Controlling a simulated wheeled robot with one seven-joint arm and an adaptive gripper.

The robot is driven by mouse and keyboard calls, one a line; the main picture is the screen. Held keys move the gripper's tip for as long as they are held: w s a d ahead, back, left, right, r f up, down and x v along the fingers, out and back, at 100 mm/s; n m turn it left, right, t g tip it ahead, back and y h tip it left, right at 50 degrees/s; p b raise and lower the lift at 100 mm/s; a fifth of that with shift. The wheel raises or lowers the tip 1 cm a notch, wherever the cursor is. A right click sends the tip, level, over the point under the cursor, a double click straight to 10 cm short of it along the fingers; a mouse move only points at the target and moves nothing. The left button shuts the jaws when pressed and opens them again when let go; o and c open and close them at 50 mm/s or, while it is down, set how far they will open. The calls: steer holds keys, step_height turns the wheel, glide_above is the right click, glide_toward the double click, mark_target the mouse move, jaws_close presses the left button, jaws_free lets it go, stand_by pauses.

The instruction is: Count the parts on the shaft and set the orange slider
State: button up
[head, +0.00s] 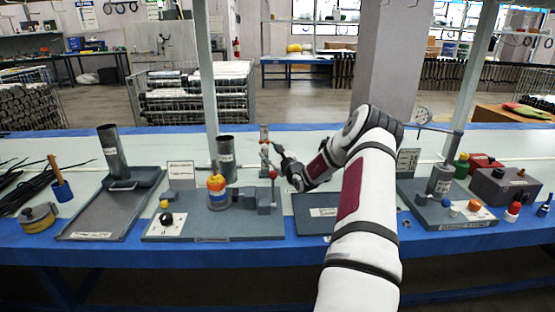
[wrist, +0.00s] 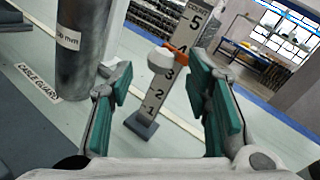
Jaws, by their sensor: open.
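My gripper (wrist: 160,110) is open and empty, its green-padded fingers apart. Between and beyond them in the wrist view stands a white number post (wrist: 150,108) marked 1 to 5 on a grey foot. The orange slider (wrist: 178,54) with a pale knob sits on the post just above the 3, partly covering the 4. The post also shows in the head view (head: 264,133), close to my gripper (head: 271,153). A stack of orange, pale and yellow parts (head: 217,187) stands on the grey station left of my arm; the shaft inside is hidden and the parts are too small to count surely.
A large grey tube (wrist: 82,40) stands left of my gripper, near a "cable guard" label. A tray with a tube (head: 112,150) is at left; another station (head: 440,185) is right. A flat grey plate (head: 312,212) lies before my arm.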

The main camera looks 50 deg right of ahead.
steer(key=v, duration=0.7)
steer(key=shift+w, duration=0.1)
stand_by(0.4)
